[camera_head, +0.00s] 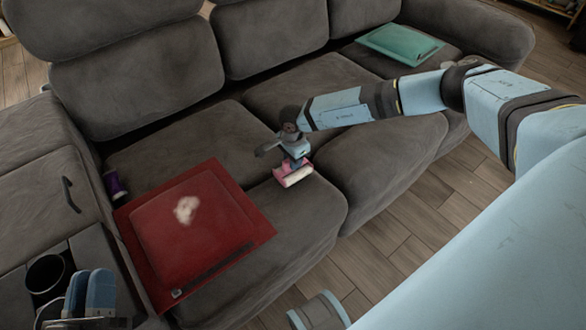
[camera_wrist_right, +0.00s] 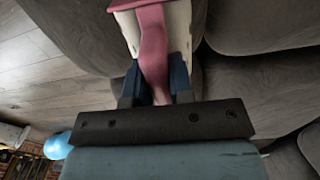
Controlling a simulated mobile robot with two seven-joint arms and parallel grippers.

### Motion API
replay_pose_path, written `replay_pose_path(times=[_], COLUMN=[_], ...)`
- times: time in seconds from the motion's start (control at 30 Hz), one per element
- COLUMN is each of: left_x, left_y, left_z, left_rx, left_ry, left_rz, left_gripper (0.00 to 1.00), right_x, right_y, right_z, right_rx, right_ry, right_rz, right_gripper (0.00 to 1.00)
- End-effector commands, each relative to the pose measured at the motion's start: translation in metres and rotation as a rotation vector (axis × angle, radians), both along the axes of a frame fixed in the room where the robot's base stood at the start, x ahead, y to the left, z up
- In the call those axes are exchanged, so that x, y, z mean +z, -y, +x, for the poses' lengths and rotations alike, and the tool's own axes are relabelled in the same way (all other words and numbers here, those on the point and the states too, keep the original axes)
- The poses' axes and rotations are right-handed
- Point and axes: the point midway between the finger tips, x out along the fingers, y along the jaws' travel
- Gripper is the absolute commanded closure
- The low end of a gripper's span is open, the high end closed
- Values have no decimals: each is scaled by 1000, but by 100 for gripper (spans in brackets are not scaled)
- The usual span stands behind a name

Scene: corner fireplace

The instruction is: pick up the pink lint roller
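The pink lint roller (camera_head: 293,174) with its white roll is at the front of the sofa's middle seat, in the head view. My right gripper (camera_head: 295,158) reaches down to it from above. In the right wrist view the roller's pink handle (camera_wrist_right: 153,45) runs between the two dark blue fingers (camera_wrist_right: 158,85), which close on it from both sides. I cannot tell whether the roller touches the seat. My left gripper (camera_head: 91,290) is at the lower left, away from the roller. Its two blue fingers overlap in view, so its opening is unclear.
A red cushion (camera_head: 225,220) with a pale patch (camera_head: 187,209) lies left of the roller. A purple object (camera_head: 115,185) is beside the armrest. A green cushion (camera_head: 400,42) lies on the far seat. A cup holder (camera_head: 47,275) is near my left gripper. Wooden floor (camera_head: 415,225) is clear in front.

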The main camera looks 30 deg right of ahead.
Motion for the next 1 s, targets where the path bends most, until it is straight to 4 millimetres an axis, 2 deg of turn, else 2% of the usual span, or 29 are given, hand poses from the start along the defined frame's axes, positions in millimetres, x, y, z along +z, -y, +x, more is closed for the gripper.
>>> replay_pose_path(times=[0.33,0.53,0.63,0.7,1.0], left_x=[0,0,-4,-26,-66], left_y=[0,-2,-5,-9,-24], left_z=[0,2,3,3,0], left_rx=[0,7,17,32,69], left_ry=[-1,-20,-52,-128,-308], left_rz=[2,21,46,79,196], left_gripper=[80,80,80,80,80], right_x=[2,19,37,55,143], right_y=[0,1,0,0,0], right_z=[0,1,0,1,1], right_rx=[0,-1,0,-1,0], right_ry=[1,1,2,3,3], right_rz=[0,0,0,1,1], right_gripper=[100,100,100,100,100])
